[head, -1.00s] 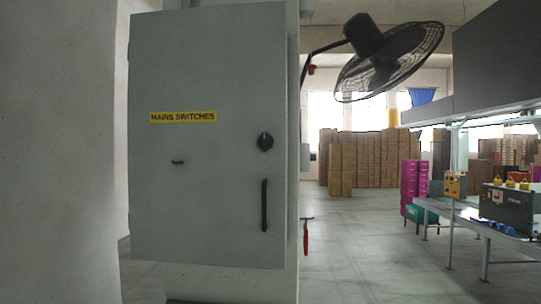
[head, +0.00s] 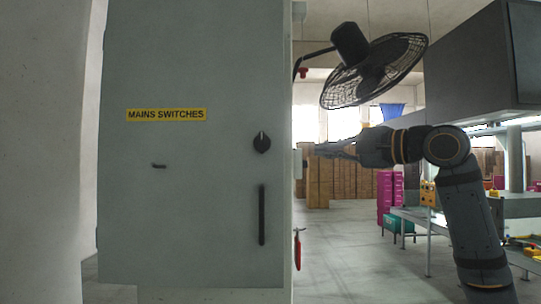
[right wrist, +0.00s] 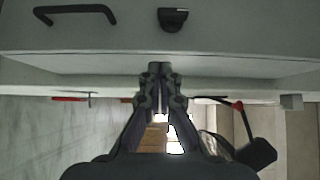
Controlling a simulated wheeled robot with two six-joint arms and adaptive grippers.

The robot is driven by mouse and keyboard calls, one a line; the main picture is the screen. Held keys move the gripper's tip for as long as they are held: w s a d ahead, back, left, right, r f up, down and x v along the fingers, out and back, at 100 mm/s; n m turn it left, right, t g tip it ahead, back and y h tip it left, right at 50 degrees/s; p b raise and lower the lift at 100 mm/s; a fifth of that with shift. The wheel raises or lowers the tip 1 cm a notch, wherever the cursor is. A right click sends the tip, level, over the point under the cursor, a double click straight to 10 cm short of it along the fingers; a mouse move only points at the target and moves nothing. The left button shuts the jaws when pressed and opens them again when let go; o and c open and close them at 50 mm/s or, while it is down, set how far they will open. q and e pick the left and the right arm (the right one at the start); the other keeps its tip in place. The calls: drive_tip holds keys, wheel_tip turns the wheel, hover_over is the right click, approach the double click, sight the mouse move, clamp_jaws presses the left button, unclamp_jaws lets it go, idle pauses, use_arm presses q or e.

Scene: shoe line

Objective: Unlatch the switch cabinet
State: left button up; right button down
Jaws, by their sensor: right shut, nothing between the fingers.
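The grey switch cabinet (head: 200,230) fills the left half of the head view, with its door shut and a yellow "MAINS SWITCHES" label (head: 166,115). A black rotary knob (head: 262,143) with a pale mark at its top sits near the door's right edge; it also shows in the right wrist view (right wrist: 172,19). A black bar handle (head: 262,214) is upright below it, and it shows at the top left of the right wrist view (right wrist: 75,10). My right gripper (head: 318,149) is shut and empty, just right of the door edge. Its tips (right wrist: 160,70) appear below the knob in the right wrist view. My left gripper is out of view.
A black fan (head: 372,70) hangs on the wall beside the cabinet. A red item (head: 298,250) hangs low at the cabinet's right side. Stacked cartons (head: 345,182), pink boxes (head: 385,190) and a workbench (head: 415,216) stand farther back. Floor is clear between.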

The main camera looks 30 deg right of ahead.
drive_tip(key=shift+d, duration=0.15)
drive_tip(key=p, duration=0.6)
approach(266, 143)
drive_tip(key=w+d+f, duration=0.2)
drive_tip(key=w, duration=0.2)
drive_tip(key=shift+w+a+p, duration=0.3)
drive_tip(key=shift+a+p, duration=0.15)
drive_tip(key=shift+a, duration=0.1)
drive_tip(key=shift+w+a+p, duration=0.35)
drive_tip(key=shift+a+p, duration=0.1)
drive_tip(key=shift+a, duration=0.05)
drive_tip(key=shift+w+a+f+p, duration=0.1)
drive_tip(key=shift+a+p, duration=0.05)
drive_tip(key=shift+a, duration=0.2)
drive_tip(key=shift+w+a+p, duration=0.15)
drive_tip(key=shift+a, duration=0.2)
drive_tip(key=shift+f, duration=0.1)
drive_tip(key=shift+d, duration=0.1)
drive_tip(key=shift+w, duration=0.1)
